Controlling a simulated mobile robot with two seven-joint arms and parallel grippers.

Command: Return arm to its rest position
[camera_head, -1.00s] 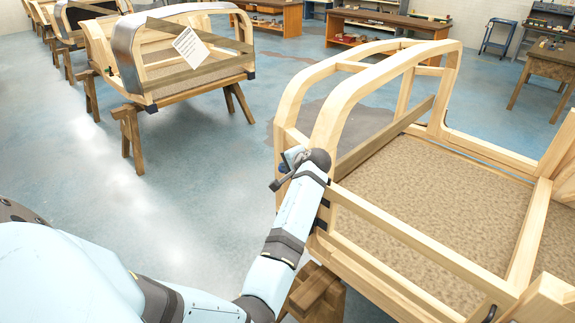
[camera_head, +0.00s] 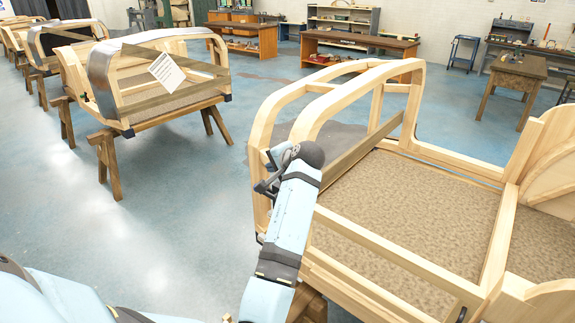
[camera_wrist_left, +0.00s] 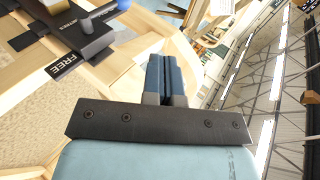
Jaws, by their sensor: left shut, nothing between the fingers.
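My left arm, light blue with dark joints, comes in from the lower left in the head view and reaches up beside the near wooden bodyframe (camera_head: 330,110). My left gripper (camera_head: 268,172) is at the front left corner of this frame, partly hidden behind my wrist. I cannot tell whether it touches the wood. In the left wrist view the two blue-grey fingers (camera_wrist_left: 165,78) are together with nothing between them. My right gripper is in neither view.
The near bodyframe has a brown textured floor panel (camera_head: 420,205). Another bodyframe (camera_head: 150,75) stands on wooden trestles (camera_head: 112,165) at the upper left. Workbenches (camera_head: 360,47) line the back. In the wrist view, a black device marked FREE (camera_wrist_left: 75,55) is at upper left. Blue floor (camera_head: 160,220) lies clear between the frames.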

